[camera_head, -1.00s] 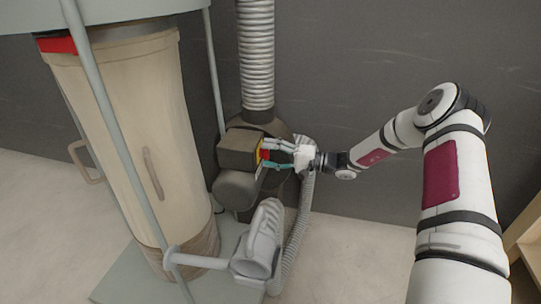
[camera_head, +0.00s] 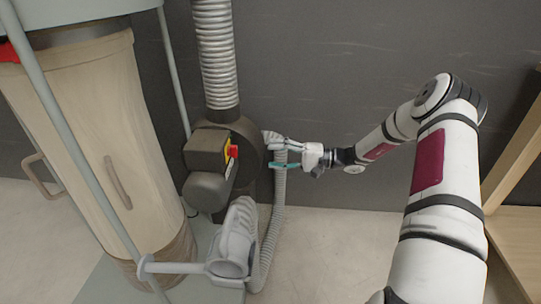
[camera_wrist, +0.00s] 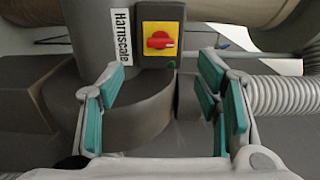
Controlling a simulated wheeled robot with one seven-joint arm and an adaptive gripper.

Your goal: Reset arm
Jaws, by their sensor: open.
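My gripper (camera_head: 279,153) is open and empty in the head view, to the right of the dark machine and apart from its red switch. In the wrist view my gripper (camera_wrist: 165,105) shows its teal finger pads spread wide, with nothing between them. The red rotary switch (camera_wrist: 160,40) on its yellow plate lies ahead, above the gap between the fingers. The same red switch (camera_head: 233,151) shows on the side of the dark motor housing in the head view. My arm reaches in from the right.
A dust collector with a beige bag (camera_head: 90,120) stands at the left on a grey base. A ribbed grey hose (camera_head: 278,215) hangs behind my fingers. A grey duct fitting (camera_head: 236,240) is below. Wooden shelving (camera_head: 515,225) stands at the right. Floor between is clear.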

